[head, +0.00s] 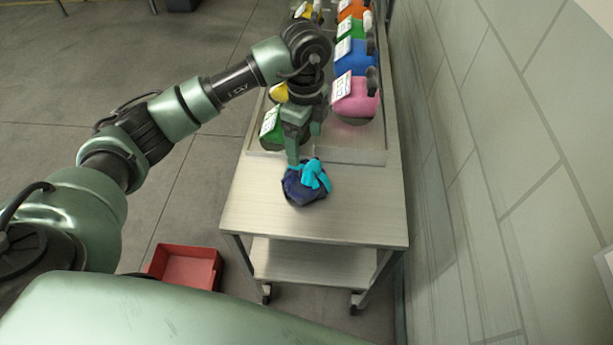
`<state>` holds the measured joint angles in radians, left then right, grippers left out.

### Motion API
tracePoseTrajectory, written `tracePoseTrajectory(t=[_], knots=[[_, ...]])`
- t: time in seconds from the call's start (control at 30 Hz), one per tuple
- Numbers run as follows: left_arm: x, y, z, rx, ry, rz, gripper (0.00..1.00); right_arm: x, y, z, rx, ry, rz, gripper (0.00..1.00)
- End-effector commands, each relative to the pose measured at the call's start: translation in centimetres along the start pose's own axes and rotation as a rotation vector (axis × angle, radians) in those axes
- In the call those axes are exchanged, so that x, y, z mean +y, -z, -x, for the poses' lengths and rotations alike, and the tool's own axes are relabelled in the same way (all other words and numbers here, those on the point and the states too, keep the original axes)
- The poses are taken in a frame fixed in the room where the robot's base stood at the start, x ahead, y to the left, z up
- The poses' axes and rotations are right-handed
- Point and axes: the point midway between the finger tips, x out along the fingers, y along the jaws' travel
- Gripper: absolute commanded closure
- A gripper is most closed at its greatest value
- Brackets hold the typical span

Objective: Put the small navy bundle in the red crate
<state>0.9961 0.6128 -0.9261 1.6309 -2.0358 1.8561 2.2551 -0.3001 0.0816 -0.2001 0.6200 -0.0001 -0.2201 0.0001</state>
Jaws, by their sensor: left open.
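A small navy bundle (303,190) with a bright cyan tie (313,175) on top lies on the near part of a light wooden cart top. My left gripper (303,155) is above and just behind the bundle, pointing down, with its jaws open. I cannot tell whether a finger touches the bundle or its tie. The red crate (172,266) stands on the floor at the lower left, left of the cart, and its visible inside looks empty. My right gripper is not in view.
The cart (362,215) has a lower shelf (310,262) and wheels. A raised-edge tray (352,157) at its back holds several coloured bags, including a pink one (355,98) and a blue one (354,58). A tiled wall (500,150) runs along the right.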

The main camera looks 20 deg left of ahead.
Motion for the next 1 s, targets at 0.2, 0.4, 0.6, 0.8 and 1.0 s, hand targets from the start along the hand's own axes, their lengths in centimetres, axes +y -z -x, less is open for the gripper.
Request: tracePoseTrajectory(t=[0.2,0.4,0.6,0.8,1.0], knots=[[0.1,0.1,-2.3,-0.001,-0.005,0.005,0.18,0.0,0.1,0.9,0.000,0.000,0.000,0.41],[0.2,0.7,-4.9,0.001,-0.006,0.001,0.18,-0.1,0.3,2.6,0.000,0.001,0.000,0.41],[0.1,0.7,-7.3,0.001,-0.002,0.001,0.18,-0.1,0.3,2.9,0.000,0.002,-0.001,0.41],[0.1,0.7,-7.5,0.001,-0.001,0.000,0.18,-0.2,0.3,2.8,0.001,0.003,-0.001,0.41],[0.1,0.7,-7.5,0.002,-0.001,0.000,0.62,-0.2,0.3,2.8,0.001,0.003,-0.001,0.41]])
